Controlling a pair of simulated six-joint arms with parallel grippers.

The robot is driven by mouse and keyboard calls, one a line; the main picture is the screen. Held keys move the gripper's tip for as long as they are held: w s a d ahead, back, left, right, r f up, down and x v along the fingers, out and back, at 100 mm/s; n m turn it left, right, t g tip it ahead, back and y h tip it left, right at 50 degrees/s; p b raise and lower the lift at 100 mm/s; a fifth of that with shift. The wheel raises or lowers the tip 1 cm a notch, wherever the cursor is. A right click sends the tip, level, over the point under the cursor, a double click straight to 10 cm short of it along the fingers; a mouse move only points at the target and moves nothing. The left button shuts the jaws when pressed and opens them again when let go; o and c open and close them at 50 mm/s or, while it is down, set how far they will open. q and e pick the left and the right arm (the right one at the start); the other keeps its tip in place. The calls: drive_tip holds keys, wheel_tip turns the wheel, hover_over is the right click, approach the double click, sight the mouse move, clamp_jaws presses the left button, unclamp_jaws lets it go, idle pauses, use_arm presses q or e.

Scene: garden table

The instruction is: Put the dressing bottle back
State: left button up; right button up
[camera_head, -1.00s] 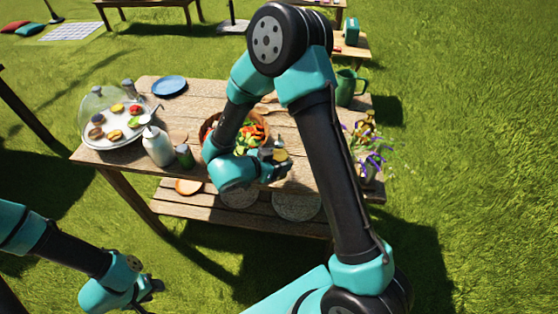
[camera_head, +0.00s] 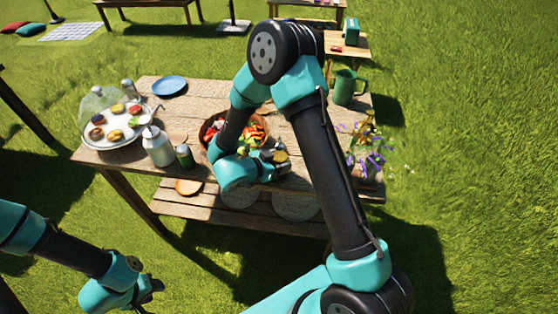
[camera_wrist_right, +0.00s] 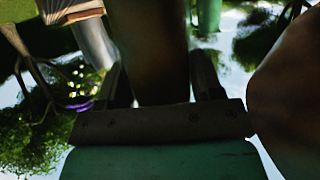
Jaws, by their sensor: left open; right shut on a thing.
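The dressing bottle (camera_head: 280,157) shows in the head view as a small yellowish piece at my right gripper (camera_head: 275,163), just right of the salad bowl; most of it is hidden by the gripper. In the right wrist view a dark brown upright body, which I take as the bottle (camera_wrist_right: 150,45), stands between the two fingers of the right gripper (camera_wrist_right: 158,82), which is shut on it. I cannot tell whether its base touches the table. My left gripper (camera_head: 153,287) is open and empty, low at the left, off the table.
A wooden salad bowl (camera_head: 266,132) sits behind the right gripper. A white bottle (camera_head: 157,148) and a green jar (camera_head: 184,155) stand at the front left edge. A tray of pastries (camera_head: 88,137), blue plate (camera_head: 170,85), green watering can (camera_head: 345,86) and purple flowers (camera_head: 372,160) stand around.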

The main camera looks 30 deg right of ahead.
drive_tip(key=o, duration=1.1)
drive_tip(key=shift+f, duration=0.1)
drive_tip(key=shift+a+r, duration=0.2)
drive_tip(key=shift+a, duration=0.05)
drive_tip(key=v, duration=1.1)
drive_tip(key=shift+a+r, duration=0.1)
drive_tip(key=shift+a, duration=0.15)
